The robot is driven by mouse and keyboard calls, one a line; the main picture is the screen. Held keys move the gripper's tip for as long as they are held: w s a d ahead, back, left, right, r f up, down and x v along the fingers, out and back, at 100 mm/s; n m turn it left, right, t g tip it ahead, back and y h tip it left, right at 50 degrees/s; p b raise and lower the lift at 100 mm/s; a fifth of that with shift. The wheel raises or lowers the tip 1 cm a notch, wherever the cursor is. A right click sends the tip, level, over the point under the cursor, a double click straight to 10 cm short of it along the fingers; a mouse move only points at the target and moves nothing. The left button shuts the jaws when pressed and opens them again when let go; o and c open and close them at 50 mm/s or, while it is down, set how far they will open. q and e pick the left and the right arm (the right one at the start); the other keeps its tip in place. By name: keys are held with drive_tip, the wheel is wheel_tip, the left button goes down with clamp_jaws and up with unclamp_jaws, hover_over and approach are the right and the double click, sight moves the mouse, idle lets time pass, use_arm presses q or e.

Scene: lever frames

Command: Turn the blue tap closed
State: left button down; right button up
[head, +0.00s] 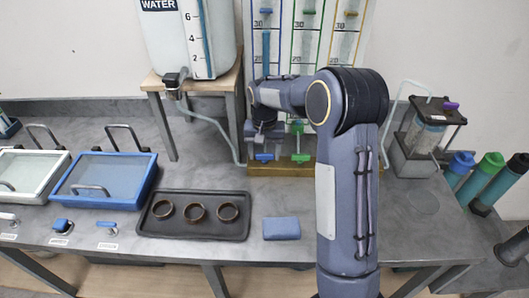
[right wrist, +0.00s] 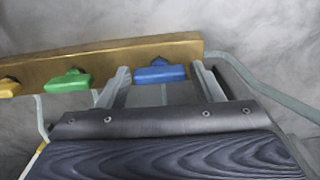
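The blue tap (head: 264,157) sits at the foot of the blue column of the gauge board, on the wooden base. Its bar handle lies crosswise. In the right wrist view the blue tap (right wrist: 160,74) lies between the fingertips of my right gripper (right wrist: 160,68), with a small gap on each side. In the head view my right gripper (head: 263,136) points down just above the tap, partly hidden by its own wrist. It is open. My left gripper is in neither view.
The green tap (head: 300,157) is close on the right of the blue one; a yellow tap (right wrist: 10,87) also shows in the wrist view. A hose (head: 222,130) runs down on the left. A black tray with rings (head: 194,233) and a blue block (head: 281,228) lie in front.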

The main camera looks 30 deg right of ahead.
sight(264, 155)
drive_tip(key=shift+o, duration=1.3)
wheel_tip(264, 155, up, 7)
drive_tip(key=shift+r, duration=0.35)
drive_tip(key=s+a+r+n+t+y, duration=0.1)
drive_tip(key=s+a+r+t+y, duration=0.15)
drive_tip(key=s, duration=0.55)
drive_tip(key=s+a+r+n+t+y, duration=0.1)
drive_tip(key=s+a+r+n, duration=0.15)
drive_tip(key=s, duration=0.55)
drive_tip(key=s+a+f+t, duration=0.1)
drive_tip(key=s+a+f, duration=0.1)
drive_tip(key=s, duration=0.4)
drive_tip(key=s+a+f+n+t, duration=0.1)
drive_tip(key=s+a+f, duration=0.1)
drive_tip(key=s+a, duration=0.2)
drive_tip(key=s, duration=0.3)
drive_tip(key=shift+a+f, duration=0.15)
drive_tip(key=shift+f, duration=0.05)
